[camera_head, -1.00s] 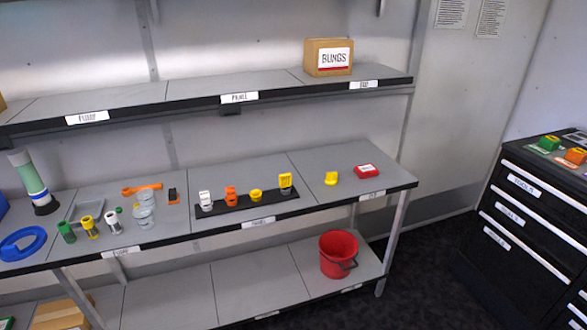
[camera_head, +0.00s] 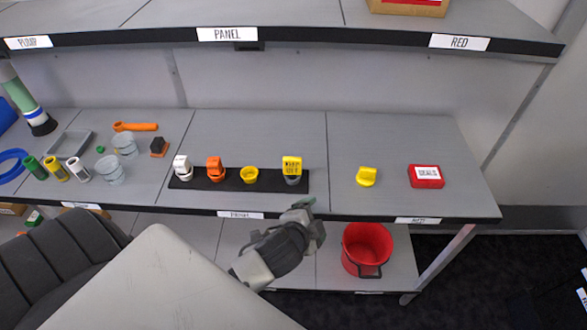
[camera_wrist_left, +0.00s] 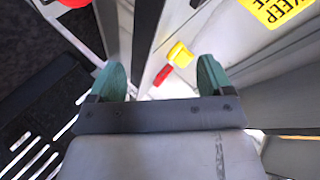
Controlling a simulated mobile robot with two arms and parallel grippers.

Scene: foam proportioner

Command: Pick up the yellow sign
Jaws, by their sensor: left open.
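The yellow sign (camera_head: 291,163) with black lettering stands upright in a grey holder at the right end of a black strip (camera_head: 213,184) on the middle shelf. In the left wrist view the sign (camera_wrist_left: 275,8) is large at the top right corner, partly cut off, with "KEEP" readable. My left gripper (camera_head: 311,215) is at the shelf's front edge, below and in front of the sign, apart from it. In the left wrist view my left gripper (camera_wrist_left: 160,77) has its two green fingers spread with nothing held between them. My right gripper is not in view.
White, orange and yellow pieces stand left of the sign on the strip. A yellow piece (camera_head: 367,176) and a red box (camera_head: 426,176) sit to the right. A red bucket (camera_head: 367,248) is on the lower shelf. The upper shelf edge (camera_head: 330,40) overhangs behind.

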